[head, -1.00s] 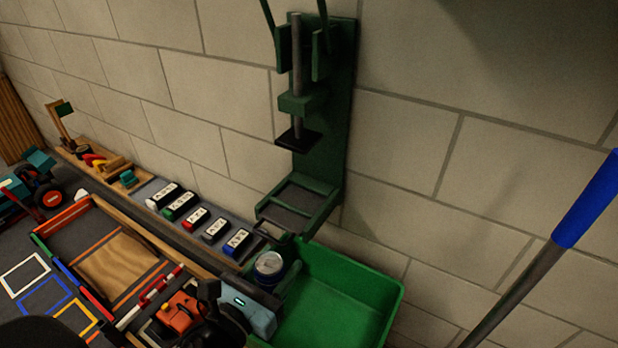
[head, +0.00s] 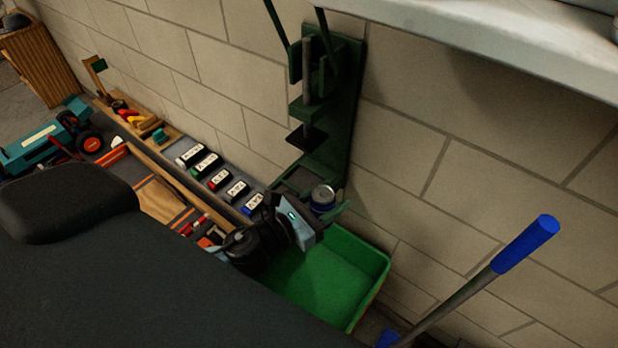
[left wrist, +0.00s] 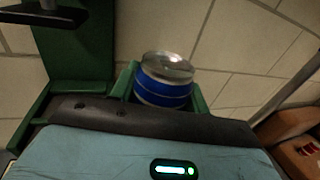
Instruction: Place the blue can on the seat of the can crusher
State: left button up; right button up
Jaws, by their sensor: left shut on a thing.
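The blue can (head: 323,194) with a silver top is upright in my left gripper (head: 312,212), at the front of the can crusher's seat (head: 297,179). In the left wrist view the can (left wrist: 164,82) shows between the green side rails of the seat (left wrist: 198,103); a dark gripper finger (left wrist: 150,118) hides its lower part. I cannot tell whether the can's base touches the seat. The green can crusher (head: 343,110) is fixed to the wall, with its dark press plate (head: 307,138) above and left of the can. My right gripper is not in view.
A green bin (head: 330,283) stands open below the crusher. A blue-handled lever (head: 525,243) rises at the right. Several labelled blocks (head: 220,178) lie left of the seat. A pale shelf or ledge (head: 490,35) crosses the top right.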

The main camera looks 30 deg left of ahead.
pick_arm(q)
jog(key=shift+w+a, duration=0.1)
jog(key=w+a, duration=0.3)
jog(key=w, duration=0.1)
jog(key=w+a+f, duration=0.1)
jog(key=w+a, duration=0.2)
jog(key=w, duration=0.1)
jog(key=w+a, duration=0.4)
jog(key=shift+f+b, duration=0.25)
jog(key=shift+b, duration=0.05)
jog(key=shift+f+b, duration=0.3)
jog(key=shift+f, duration=1.45)
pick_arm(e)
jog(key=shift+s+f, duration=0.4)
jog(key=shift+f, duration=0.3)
pick_arm(q)
jog(key=shift+f, duration=0.2)
jog(key=o, duration=1)
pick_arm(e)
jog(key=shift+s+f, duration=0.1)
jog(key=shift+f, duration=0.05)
pick_arm(q)
jog(key=shift+o, duration=0.2)
